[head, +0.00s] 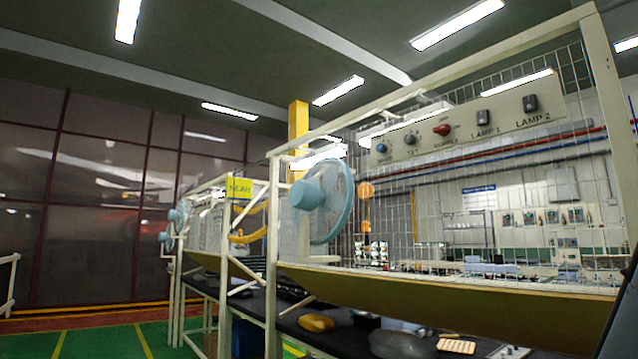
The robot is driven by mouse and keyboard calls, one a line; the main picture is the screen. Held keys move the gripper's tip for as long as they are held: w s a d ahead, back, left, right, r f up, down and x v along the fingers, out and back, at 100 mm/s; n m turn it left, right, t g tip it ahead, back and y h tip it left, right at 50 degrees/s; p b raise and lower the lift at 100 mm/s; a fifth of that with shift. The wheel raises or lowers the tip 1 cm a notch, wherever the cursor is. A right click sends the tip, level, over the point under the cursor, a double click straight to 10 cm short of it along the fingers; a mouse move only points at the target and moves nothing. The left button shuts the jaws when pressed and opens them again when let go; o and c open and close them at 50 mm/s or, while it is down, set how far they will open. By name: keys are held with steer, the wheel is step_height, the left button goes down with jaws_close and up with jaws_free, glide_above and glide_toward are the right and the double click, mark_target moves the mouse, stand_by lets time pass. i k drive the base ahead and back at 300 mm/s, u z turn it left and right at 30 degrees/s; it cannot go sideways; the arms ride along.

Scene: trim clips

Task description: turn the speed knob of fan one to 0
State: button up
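A light blue fan (325,200) is mounted on the near cage frame, left of centre; I cannot read a number on it. A sloping panel (460,135) at the upper right of the cage carries a blue knob (381,148) at its left end, with a small label that may read SPEED. A dark grey knob (410,139) and a red knob (442,129) are to its right. The pointer settings are too small to read. My gripper is not in view.
Switches marked LAMP 1 (483,117) and LAMP 2 (530,103) are on the panel's right. Wire mesh and cream posts (273,255) form the cage. Smaller blue fans (175,215) stand farther left. A dark shape fills the lower right edge. Green floor (100,342) is clear at lower left.

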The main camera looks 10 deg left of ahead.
mark_target(380, 148)
steer(key=k, duration=0.6)
steer(key=u, duration=0.9)
steer(key=i, duration=0.7)
steer(key=u, duration=0.75)
steer(key=i, duration=1.65)
steer(key=z, duration=0.8)
